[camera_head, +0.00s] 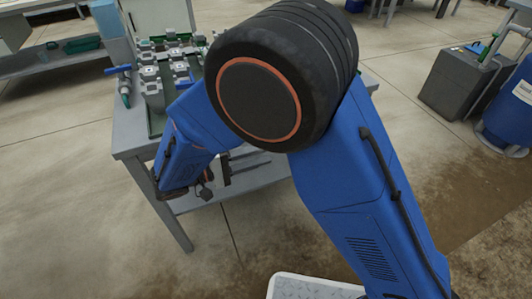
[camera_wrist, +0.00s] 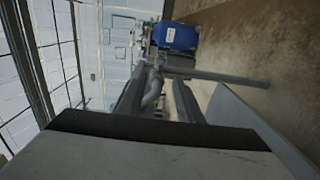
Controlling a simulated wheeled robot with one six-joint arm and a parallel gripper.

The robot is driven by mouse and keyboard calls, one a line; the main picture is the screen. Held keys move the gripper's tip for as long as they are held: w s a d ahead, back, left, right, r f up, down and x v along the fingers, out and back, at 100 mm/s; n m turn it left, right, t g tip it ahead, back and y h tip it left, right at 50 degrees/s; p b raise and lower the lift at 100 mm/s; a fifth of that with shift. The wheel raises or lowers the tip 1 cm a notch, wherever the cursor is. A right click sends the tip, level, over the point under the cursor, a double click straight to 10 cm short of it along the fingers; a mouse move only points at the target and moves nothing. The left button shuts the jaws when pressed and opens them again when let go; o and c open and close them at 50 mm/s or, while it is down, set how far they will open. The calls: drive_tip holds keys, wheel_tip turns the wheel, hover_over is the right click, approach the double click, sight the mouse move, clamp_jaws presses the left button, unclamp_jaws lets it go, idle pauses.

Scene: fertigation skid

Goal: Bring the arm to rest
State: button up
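My blue arm fills the middle of the head view, bent at a large black joint with an orange ring. My gripper (camera_head: 262,162) shows below that joint, in front of the skid table's near side, its fingers pointing right. In the wrist view my gripper (camera_wrist: 160,82) has its two dark fingers apart. Grey pipework shows through the gap, seemingly in the background. I see nothing held. Part of the gripper and the table behind it is hidden by my arm in the head view.
The grey table (camera_head: 130,133) carries grey valve blocks (camera_head: 152,78) and a blue-handled valve (camera_head: 122,82) at its left edge. A dark grey tank (camera_head: 455,85) and a blue drum (camera_head: 508,118) stand at right. Open floor lies at lower left. The wrist view shows a blue container (camera_wrist: 175,35).

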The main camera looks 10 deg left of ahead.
idle(0.4)
drive_tip(key=w+d+r+m+g+y, duration=0.1)
drive_tip(key=d+r+m+g+y, duration=0.3)
drive_tip(key=d, duration=0.9)
drive_tip(key=w+d+r+n+g+y, duration=0.1)
drive_tip(key=d+r+g, duration=0.3)
drive_tip(key=d, duration=0.9)
drive_tip(key=s+d+r+m+t+y, duration=0.1)
drive_tip(key=s+d+m+t+y, duration=0.2)
drive_tip(key=s+d+y, duration=0.6)
drive_tip(key=shift+s+d+r+m+y, duration=0.35)
drive_tip(key=shift+s+d, duration=1.6)
drive_tip(key=shift+d, duration=1.15)
